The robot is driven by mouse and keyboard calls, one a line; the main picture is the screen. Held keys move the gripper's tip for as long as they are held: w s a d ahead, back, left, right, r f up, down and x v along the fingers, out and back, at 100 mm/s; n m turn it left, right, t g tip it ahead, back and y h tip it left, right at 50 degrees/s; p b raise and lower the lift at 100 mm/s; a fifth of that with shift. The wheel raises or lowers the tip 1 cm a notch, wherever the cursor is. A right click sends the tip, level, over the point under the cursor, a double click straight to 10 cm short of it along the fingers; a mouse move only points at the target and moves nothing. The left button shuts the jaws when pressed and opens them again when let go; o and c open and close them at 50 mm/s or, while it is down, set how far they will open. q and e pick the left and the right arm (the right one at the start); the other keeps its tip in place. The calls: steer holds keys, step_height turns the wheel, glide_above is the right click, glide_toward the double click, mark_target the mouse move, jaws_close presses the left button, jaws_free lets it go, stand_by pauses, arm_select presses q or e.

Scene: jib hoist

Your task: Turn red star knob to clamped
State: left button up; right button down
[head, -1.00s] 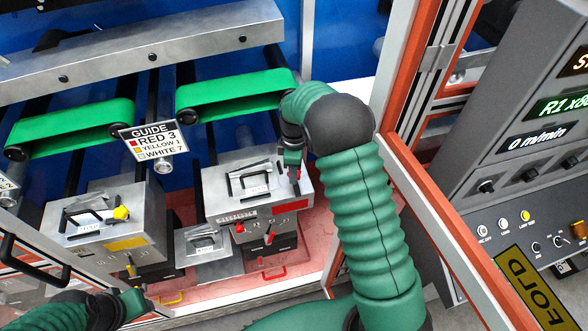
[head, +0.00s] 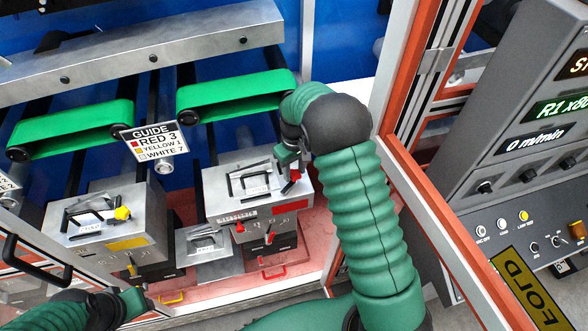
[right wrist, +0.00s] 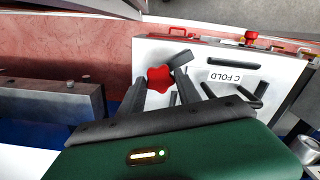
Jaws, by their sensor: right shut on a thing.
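The red star knob (head: 296,175) sits on the top right of the right-hand grey metal box (head: 215,190), which has a red label on its front. My right gripper (head: 290,167) reaches down on it from above. In the right wrist view the red knob (right wrist: 160,78) lies between the two dark fingers, which are shut on it. A dark clamp part (right wrist: 181,59) is close beside it, and a "C FOLD" label (right wrist: 232,77) is on the same plate. My left gripper (head: 132,302) is at the lower left, away from the boxes; its jaw opening is unclear.
A second box with a yellow knob (head: 122,213) stands to the left, and a smaller grey box (head: 207,243) between them. Green belts (head: 235,92) and a guide sign (head: 154,142) are behind. An orange-edged frame post (head: 408,75) stands right of my arm.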

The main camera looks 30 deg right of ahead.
mark_target(295, 172)
steer(key=m, duration=0.3)
steer(key=shift+w+d+r+m, duration=0.1)
steer(key=shift+w+r+m, duration=0.05)
steer(key=shift+m, duration=0.25)
steer(key=shift+m+p, duration=0.4)
steer(key=shift+m, duration=1.4)
steer(key=c, duration=0.8)
jaws_free()
steer(key=shift+c, duration=0.2)
step_height(295, 172, up, 17)
steer(key=b, duration=0.3)
steer(key=shift+f, duration=0.2)
